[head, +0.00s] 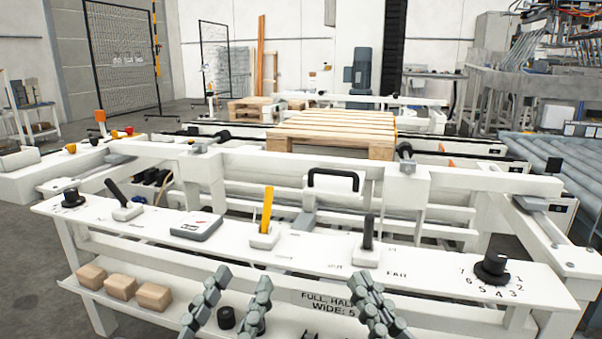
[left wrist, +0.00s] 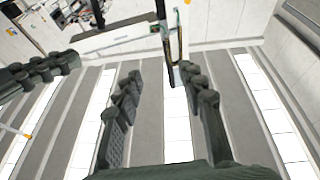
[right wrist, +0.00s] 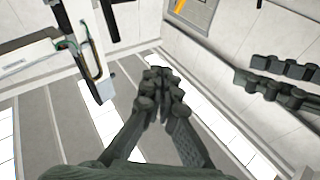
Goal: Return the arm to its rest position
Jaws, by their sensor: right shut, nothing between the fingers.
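My left gripper (head: 243,279) is low in the head view, in front of the white control panel. Its two fingers stand apart with nothing between them, as the left wrist view (left wrist: 160,76) also shows. My right gripper (head: 366,276) is to its right at about the same height in the head view. Its fingertips meet in the right wrist view (right wrist: 161,76) and hold nothing. Both grippers appear in front of the panel's lower edge; neither visibly touches anything. The arm links behind the grippers are mostly out of the head view.
The white control panel (head: 330,252) carries a yellow lever (head: 267,210), black levers, a grey box (head: 196,226) and a black dial (head: 492,268). Several small cartons (head: 120,286) rest on the shelf below. A wooden pallet (head: 335,130) lies behind. Grey floor is open at left.

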